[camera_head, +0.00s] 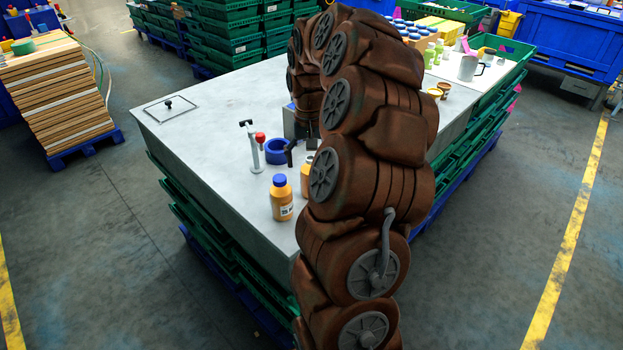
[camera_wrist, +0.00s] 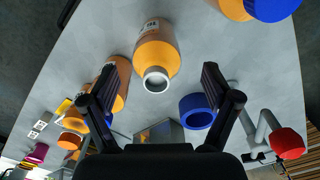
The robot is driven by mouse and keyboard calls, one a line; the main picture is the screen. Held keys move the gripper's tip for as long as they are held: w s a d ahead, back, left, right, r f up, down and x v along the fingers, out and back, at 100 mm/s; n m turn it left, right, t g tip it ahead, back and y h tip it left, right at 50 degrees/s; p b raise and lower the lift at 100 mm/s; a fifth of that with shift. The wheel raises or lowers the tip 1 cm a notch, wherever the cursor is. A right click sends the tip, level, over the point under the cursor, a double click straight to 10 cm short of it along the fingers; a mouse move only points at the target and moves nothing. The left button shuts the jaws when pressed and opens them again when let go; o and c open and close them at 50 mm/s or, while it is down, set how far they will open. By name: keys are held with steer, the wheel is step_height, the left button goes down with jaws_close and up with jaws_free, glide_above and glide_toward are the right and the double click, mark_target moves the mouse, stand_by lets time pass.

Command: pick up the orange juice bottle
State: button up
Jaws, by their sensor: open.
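In the wrist view an orange juice bottle (camera_wrist: 158,58) with an uncapped, pale round mouth lies between the spread fingers of my gripper (camera_wrist: 157,76), not visibly touched by them. A second orange bottle (camera_wrist: 123,72) is partly hidden behind the left finger. A third bottle, with a blue cap (camera_wrist: 270,8), is cut off at the top right. In the head view a blue-capped orange bottle (camera_head: 281,200) stands upright on the table, and another bottle (camera_head: 305,181) is partly hidden by my arm. My gripper is open and empty; my arm hides most of it in the head view.
A blue ring (camera_head: 277,151) and a red-knobbed clamp (camera_head: 259,145) are on the grey table (camera_head: 205,125) near the bottles. They also show at the right of the wrist view. Jars and mugs stand at the far right. The table's left side is mostly clear.

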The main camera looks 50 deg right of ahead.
steer(key=shift+s+d+f+p, duration=0.15)
steer(key=shift+f+p, duration=0.55)
steer(key=shift+f, duration=1.2)
steer(key=shift+c, duration=0.4)
steer(key=c, duration=1.3)
